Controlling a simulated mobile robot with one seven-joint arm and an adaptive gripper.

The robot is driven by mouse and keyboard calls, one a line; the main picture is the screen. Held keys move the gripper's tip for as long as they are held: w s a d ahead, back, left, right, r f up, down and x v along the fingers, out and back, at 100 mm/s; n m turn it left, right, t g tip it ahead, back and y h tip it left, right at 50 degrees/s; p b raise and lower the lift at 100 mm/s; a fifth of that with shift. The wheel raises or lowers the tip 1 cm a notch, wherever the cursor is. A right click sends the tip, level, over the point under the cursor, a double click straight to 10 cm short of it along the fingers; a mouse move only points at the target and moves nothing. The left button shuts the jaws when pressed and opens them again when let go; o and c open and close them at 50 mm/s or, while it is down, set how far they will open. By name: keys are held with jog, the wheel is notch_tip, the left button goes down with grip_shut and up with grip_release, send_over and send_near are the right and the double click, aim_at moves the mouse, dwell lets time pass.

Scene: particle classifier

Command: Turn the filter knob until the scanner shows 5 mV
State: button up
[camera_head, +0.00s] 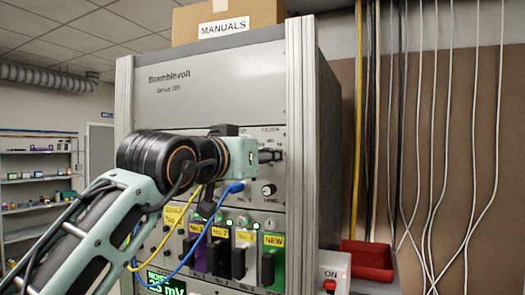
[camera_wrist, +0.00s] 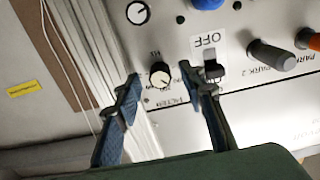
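A small knob (camera_wrist: 160,76) with a white face and dark rim is on the grey panel in the wrist view. The small lettering around it is too blurred to read surely. My gripper (camera_wrist: 162,80) is open, with one finger on each side of this knob and visible gaps to it.
Another knob (camera_head: 269,188), labelled LEVEL, is just below my gripper. An OFF switch (camera_wrist: 212,70) is close beside the right finger. PARK 2 plug (camera_wrist: 270,56) sticks out farther right. Yellow cable (camera_head: 160,240) and blue cable (camera_head: 208,222) hang near my arm. A red tray (camera_head: 368,262) stands right.

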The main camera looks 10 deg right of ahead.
jog(key=shift+w+d, duration=0.2)
grip_shut()
jog(key=shift+m+b, duration=0.3)
jog(key=m+b, duration=0.3)
jog(key=m, duration=0.5)
dwell(0.5)
jog(key=shift+r, duration=0.1)
